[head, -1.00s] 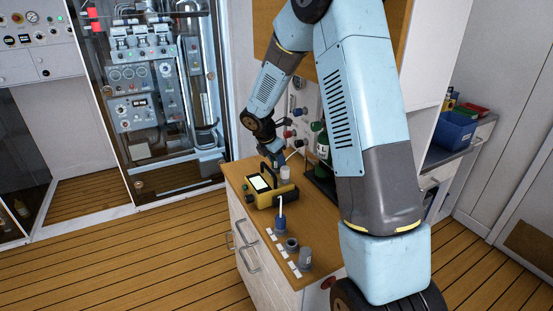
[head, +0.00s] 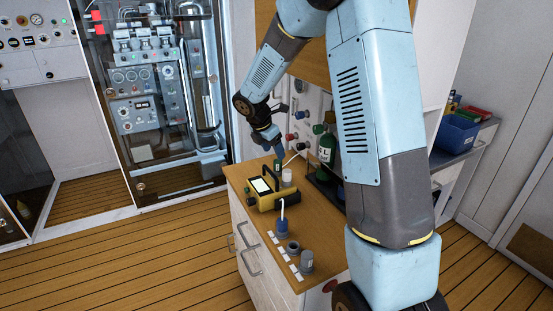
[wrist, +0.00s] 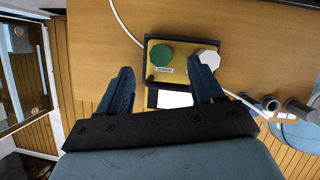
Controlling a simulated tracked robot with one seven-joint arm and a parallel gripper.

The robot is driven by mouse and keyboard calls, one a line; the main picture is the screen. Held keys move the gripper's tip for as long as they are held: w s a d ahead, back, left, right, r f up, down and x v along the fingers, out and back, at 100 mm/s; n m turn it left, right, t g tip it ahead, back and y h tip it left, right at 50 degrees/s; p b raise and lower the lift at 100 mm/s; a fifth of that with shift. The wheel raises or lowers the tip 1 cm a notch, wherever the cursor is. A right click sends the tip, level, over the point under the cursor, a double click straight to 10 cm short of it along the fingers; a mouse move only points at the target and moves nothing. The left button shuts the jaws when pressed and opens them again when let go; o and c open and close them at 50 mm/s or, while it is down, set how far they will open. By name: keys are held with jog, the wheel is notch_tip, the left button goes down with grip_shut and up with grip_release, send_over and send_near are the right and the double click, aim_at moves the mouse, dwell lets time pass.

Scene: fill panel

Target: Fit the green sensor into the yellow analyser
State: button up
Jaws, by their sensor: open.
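The yellow analyser (head: 266,203) stands on the wooden bench, its lit screen facing up. The green sensor (head: 278,165) stands upright at the analyser's back side, beside a white sensor (head: 287,175). In the wrist view the green sensor's round top (wrist: 160,54) and the white sensor's top (wrist: 208,59) sit side by side on the analyser (wrist: 180,77). How deep the green sensor sits cannot be told. My gripper (head: 278,152) is open and empty just above the green sensor. In the wrist view my gripper's fingers (wrist: 160,66) are spread, apart from the green sensor.
A blue part with a white tube (head: 282,224), a grey ring-like cup (head: 293,246) and a grey cylinder (head: 306,261) stand along the bench front by white labels. A green bottle (head: 326,148) and wall valves stand at the right. A white cable (wrist: 125,22) runs behind the analyser.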

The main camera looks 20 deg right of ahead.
jog(key=v, duration=0.6)
jog(key=shift+r, duration=0.35)
jog(key=shift+s+a, duration=0.15)
jog(key=s+d+r+m+t+y, duration=0.1)
jog(key=s+d+r+m, duration=0.1)
jog(key=s+r+m, duration=0.5)
jog(key=s+d+r+m, duration=0.2)
jog(key=s+r+m, duration=0.2)
jog(key=s, duration=0.5)
jog(key=s+r+m+t+y, duration=0.2)
jog(key=s+m, duration=1)
jog(key=s, duration=0.6)
jog(key=shift+s+d+t+y, duration=0.3)
jog(key=shift+d+y, duration=0.1)
jog(key=shift+y, duration=0.1)
